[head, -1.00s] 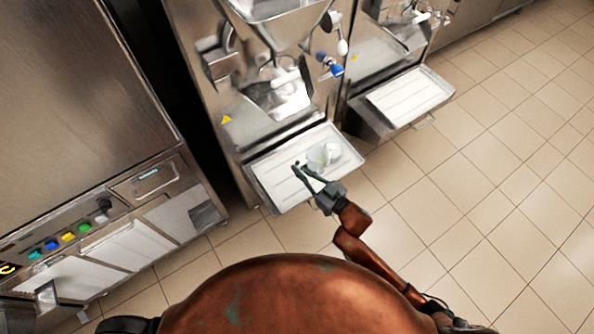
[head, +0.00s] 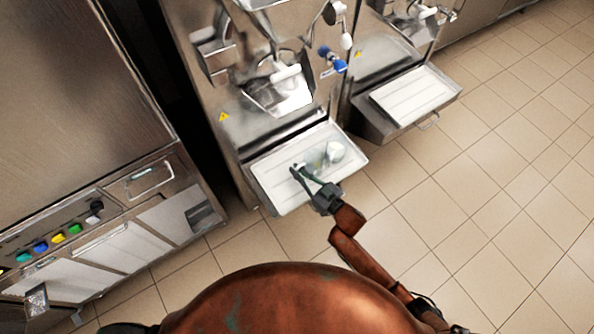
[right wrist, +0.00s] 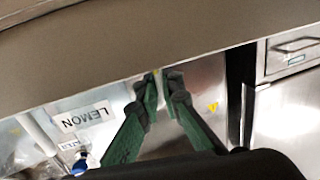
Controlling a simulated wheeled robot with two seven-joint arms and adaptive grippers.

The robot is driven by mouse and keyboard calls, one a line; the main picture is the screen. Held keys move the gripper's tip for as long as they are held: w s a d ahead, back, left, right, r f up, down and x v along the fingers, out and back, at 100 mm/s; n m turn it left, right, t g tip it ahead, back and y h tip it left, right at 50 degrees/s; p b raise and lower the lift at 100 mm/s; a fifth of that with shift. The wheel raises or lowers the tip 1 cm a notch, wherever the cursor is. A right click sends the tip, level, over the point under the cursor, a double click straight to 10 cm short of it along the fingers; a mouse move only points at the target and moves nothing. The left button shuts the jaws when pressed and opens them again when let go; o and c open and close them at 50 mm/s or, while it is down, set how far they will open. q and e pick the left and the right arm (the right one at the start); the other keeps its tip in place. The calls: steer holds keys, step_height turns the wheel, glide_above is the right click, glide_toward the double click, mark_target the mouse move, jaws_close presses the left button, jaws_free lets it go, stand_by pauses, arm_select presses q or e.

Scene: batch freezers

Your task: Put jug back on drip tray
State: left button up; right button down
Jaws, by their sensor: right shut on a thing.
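The clear jug (head: 333,152) is over the right part of the white drip tray (head: 283,201) under the middle freezer's spout. I cannot tell whether its base touches the tray. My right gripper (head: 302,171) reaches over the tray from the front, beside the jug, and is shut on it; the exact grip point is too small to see. In the right wrist view its green fingers (right wrist: 159,86) are close together at the tips. A white LEMON label (right wrist: 86,117) shows left of them against a pale, see-through surface. My left gripper is out of view.
The middle freezer (head: 240,110) has a spout and a blue knob (head: 338,64) above the tray. A second freezer's tray (head: 412,92) is to the right. A steel cabinet with coloured buttons (head: 57,239) stands left. Tiled floor at right is clear.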

steer(key=shift+f, duration=0.15)
steer(key=c, duration=2.1)
jaws_free()
steer(key=shift+r, duration=0.2)
arm_select(q)
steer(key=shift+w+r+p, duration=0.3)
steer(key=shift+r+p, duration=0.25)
steer(key=shift+p, duration=0.05)
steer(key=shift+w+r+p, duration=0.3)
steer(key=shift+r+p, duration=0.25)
arm_select(e)
steer(key=v, duration=1.2)
steer(key=shift+r, duration=0.1)
